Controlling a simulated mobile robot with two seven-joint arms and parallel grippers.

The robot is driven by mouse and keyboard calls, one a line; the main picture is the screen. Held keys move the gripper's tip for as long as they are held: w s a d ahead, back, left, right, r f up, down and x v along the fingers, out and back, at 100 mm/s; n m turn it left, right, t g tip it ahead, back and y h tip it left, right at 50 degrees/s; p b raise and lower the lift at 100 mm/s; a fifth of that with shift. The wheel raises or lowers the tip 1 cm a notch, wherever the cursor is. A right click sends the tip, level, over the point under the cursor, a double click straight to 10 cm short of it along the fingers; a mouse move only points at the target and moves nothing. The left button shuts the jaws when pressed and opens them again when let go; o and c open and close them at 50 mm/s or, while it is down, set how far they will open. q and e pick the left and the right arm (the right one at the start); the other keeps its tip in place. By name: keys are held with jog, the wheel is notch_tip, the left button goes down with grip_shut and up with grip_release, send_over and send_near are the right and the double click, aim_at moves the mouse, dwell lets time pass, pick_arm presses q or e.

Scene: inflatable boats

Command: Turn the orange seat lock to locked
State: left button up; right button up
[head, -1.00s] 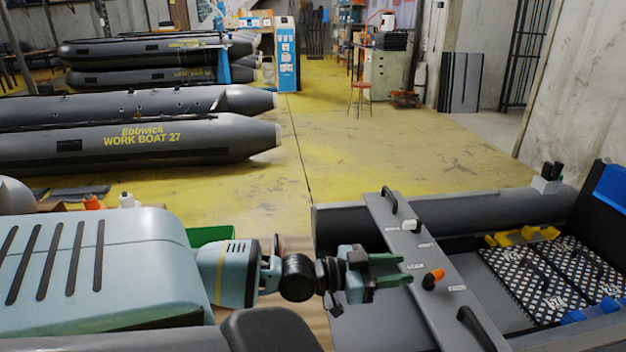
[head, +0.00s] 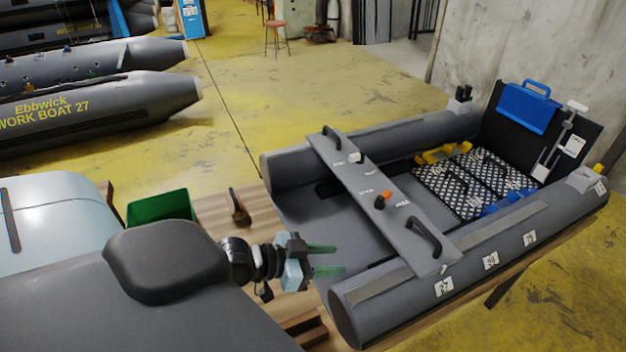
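The orange seat lock (head: 383,199) is a small knob on the grey seat board (head: 408,228) that lies across the inflatable boat (head: 478,258). Small white labels sit around it, too small to read surely. A white knob (head: 355,157) is farther up the same board. My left gripper (head: 328,259) has two green fingers, held apart with nothing between them. It is left of the board and below and left of the orange lock, clear of it. My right gripper is not in view.
Black handles (head: 424,236) stand up at the board's ends. A green bin (head: 160,206) and a brush (head: 239,207) lie left of the boat. A blue case (head: 527,107) is at the transom. Black-and-white grating (head: 470,182) covers the floor behind the board.

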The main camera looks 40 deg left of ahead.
pick_arm(q)
jog(key=shift+g+y, duration=0.3)
jog(key=shift+g, duration=0.3)
jog(key=shift+s+d+f, duration=0.35)
jog(key=shift+s+f, duration=0.35)
jog(key=shift+s, duration=0.15)
jog(key=shift+s+d+f, duration=0.35)
jog(key=shift+s+f, duration=0.3)
jog(key=shift+s, duration=0.2)
jog(key=shift+o, duration=0.3)
